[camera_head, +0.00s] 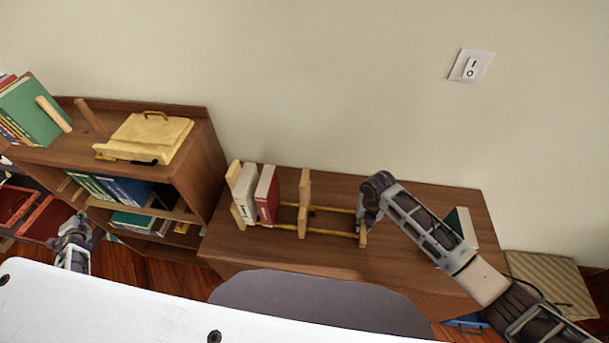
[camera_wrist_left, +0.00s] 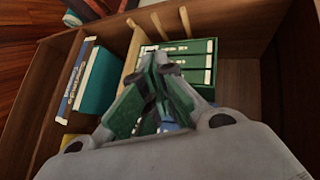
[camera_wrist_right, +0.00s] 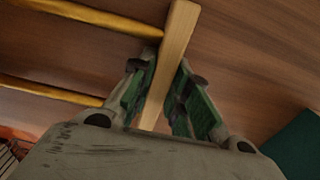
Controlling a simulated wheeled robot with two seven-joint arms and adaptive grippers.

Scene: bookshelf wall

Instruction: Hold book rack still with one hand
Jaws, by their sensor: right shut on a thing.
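The wooden book rack (camera_head: 304,205) stands on the brown desk, with light uprights and yellow rails. A cream book (camera_head: 245,192) and a red book (camera_head: 266,194) stand upright at its left end. My right gripper (camera_head: 365,212) is at the rack's right end upright. In the right wrist view, my right gripper (camera_wrist_right: 160,75) has its fingers on both sides of that upright (camera_wrist_right: 178,35) and is shut on it. My left gripper (camera_head: 76,226) is in front of the bookshelf, away from the rack. In the left wrist view its fingertips (camera_wrist_left: 160,58) are together and empty.
A green-and-white book (camera_head: 462,225) stands on the desk (camera_head: 420,255), right of the rack. A dark chair back (camera_head: 315,295) stands before the desk.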

